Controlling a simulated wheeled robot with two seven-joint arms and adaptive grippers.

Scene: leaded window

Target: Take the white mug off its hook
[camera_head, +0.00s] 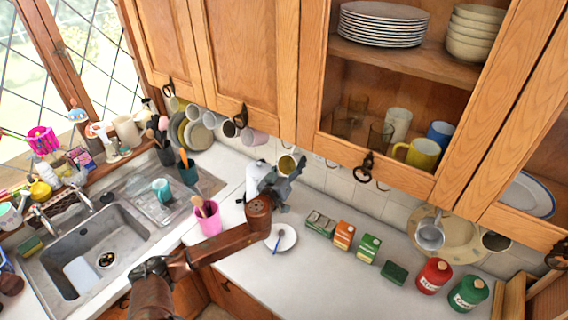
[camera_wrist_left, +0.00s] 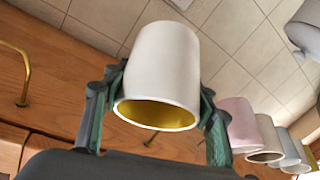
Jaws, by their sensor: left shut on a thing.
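The white mug, with a yellow inside, shows large in the left wrist view (camera_wrist_left: 165,65), its open mouth towards the camera. My left gripper (camera_wrist_left: 163,92) is shut on it, with one finger on each side of its wall. In the head view the mug (camera_head: 287,164) shows small at the end of my left arm, below the wall cabinets, and my left gripper (camera_head: 277,182) covers part of it. The mug's handle is hidden, and I cannot tell whether it still touches its hook. A bare brass hook (camera_wrist_left: 22,78) shows at the left in the wrist view. My right gripper is out of view.
A pink mug (camera_head: 254,137) hangs nearby with others under the cabinet (camera_head: 247,60). Below are a pink utensil cup (camera_head: 209,222), a saucer (camera_head: 290,238), several small boxes and tins, and a sink (camera_head: 85,245). The counter front is clear (camera_head: 330,285).

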